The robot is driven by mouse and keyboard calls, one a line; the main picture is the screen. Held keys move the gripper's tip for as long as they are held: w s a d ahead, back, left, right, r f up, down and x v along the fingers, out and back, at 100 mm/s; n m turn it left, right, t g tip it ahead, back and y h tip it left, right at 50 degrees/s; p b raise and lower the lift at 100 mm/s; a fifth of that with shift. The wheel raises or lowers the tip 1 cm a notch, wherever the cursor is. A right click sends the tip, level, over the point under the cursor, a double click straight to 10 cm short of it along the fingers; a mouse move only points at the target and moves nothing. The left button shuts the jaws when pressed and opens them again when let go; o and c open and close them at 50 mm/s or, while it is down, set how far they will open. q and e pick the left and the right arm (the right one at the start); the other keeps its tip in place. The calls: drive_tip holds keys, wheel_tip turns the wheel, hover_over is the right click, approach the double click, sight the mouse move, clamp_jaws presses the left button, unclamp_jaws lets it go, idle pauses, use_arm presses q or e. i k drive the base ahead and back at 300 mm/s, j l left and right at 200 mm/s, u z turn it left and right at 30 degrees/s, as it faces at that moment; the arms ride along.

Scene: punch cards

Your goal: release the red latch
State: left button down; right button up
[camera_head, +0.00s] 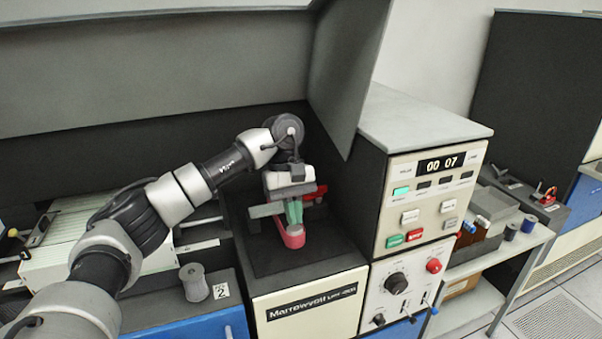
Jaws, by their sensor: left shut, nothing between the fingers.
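My left gripper (294,212) reaches in from the left and points down over the dark bed of the Marrowyth machine (312,304). Its greenish fingers are shut with nothing between them. Which of the two red parts is the latch is not clear. My right gripper is out of view.
A control panel (428,190) with a display reading 00 07 stands to the right, above a knob panel (402,285). A grey spool (194,283) and a card marked 2 (220,291) sit at left. A dark sloped cover (345,65) overhangs the bed.

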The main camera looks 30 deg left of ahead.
sight(321, 189)
drive_tip(key=i+j, duration=0.65)
drive_tip(key=i, duration=0.15)
